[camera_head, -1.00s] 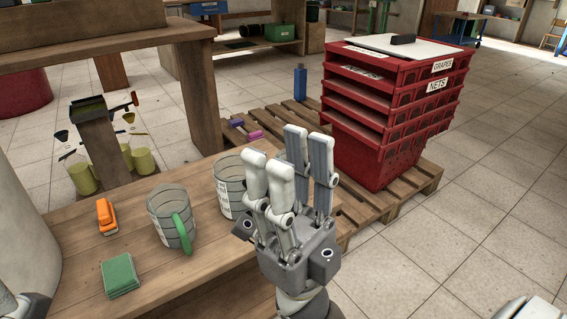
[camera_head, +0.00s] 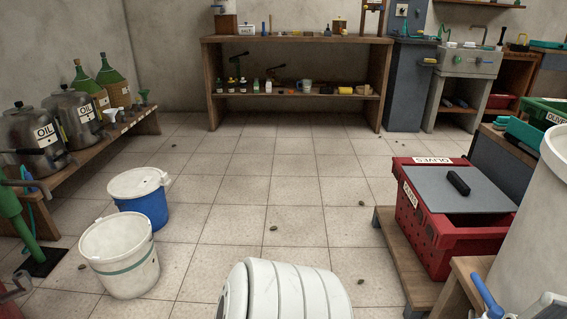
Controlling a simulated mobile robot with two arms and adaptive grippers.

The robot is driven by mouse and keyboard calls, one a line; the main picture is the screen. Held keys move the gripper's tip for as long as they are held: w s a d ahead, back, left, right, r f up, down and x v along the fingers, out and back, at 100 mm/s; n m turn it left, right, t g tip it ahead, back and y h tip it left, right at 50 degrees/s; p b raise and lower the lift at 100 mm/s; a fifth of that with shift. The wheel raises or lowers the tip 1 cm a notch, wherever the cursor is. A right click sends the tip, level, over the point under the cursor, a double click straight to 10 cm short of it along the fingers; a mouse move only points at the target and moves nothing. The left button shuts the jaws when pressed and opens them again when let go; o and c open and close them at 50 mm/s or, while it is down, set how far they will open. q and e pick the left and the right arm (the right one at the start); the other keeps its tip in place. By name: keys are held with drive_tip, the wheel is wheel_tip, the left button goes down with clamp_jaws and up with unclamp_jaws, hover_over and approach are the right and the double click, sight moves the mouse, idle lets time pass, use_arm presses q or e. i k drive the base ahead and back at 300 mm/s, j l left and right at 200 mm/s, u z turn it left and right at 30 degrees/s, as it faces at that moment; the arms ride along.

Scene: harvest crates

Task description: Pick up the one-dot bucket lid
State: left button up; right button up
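Two buckets stand on the floor at the left. One has a blue lower part (camera_head: 148,210) and a white lid-like top (camera_head: 137,184). I cannot make out any dots on either one, so I cannot tell which lid is the one-dot lid. Neither of my grippers is in view.
A low bench (camera_head: 130,129) with oil cans (camera_head: 76,115) and green bottles runs along the left. A shelf unit (camera_head: 300,42) stands at the back. A red olives crate (camera_head: 428,222) is on a wooden platform at the right. The tiled floor (camera_head: 265,185) between is mostly clear.

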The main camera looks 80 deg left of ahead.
sight(133, 183)
drive_tip(key=u, duration=3.75)
